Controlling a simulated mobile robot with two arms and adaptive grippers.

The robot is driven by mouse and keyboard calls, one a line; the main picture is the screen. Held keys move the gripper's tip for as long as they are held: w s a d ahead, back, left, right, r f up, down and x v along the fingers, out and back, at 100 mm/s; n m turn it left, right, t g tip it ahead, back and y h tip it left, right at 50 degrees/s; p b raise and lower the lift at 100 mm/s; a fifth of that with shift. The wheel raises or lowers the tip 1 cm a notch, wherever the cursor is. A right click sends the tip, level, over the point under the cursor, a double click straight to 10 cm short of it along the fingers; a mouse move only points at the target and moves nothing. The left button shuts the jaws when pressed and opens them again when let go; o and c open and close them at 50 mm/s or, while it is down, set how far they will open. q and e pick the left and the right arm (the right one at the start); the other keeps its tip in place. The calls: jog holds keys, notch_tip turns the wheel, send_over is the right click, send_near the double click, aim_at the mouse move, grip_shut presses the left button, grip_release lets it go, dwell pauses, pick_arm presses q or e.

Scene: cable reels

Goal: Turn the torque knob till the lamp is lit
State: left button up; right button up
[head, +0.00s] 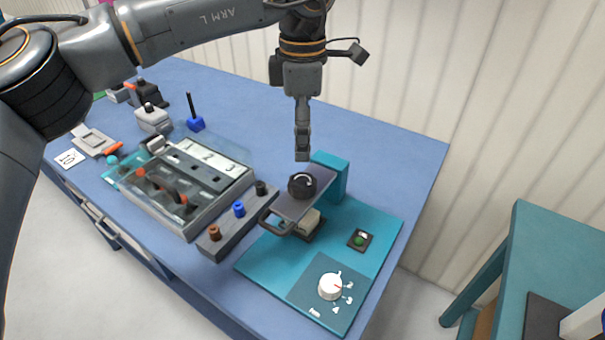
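A black round knob (301,185) with a white curved arrow sits on a dark plate (318,183) of the teal fixture. I cannot tell for sure which is the torque knob. A small green lamp (359,240) sits in a dark square housing; it looks dull green, and whether it is lit is unclear. My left gripper (302,157) points down just above the black knob, seen edge-on, with nothing visible in it. My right gripper is out of view.
Left of the fixture is a grey block with brown, blue and black pegs (238,209), then a clear-lidded numbered case (190,180). Small devices and a card marked 10 (69,158) lie further left. The blue table (395,160) is clear behind the fixture. A teal stand (555,235) is at right.

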aim_at(302, 181)
pick_arm(q)
notch_tip(302, 181, down, 10)
jog(key=shift+r+p, duration=0.25)
jog(key=shift+p, duration=0.7)
jog(key=shift+f, duration=0.6)
jog(key=c, duration=1.2)
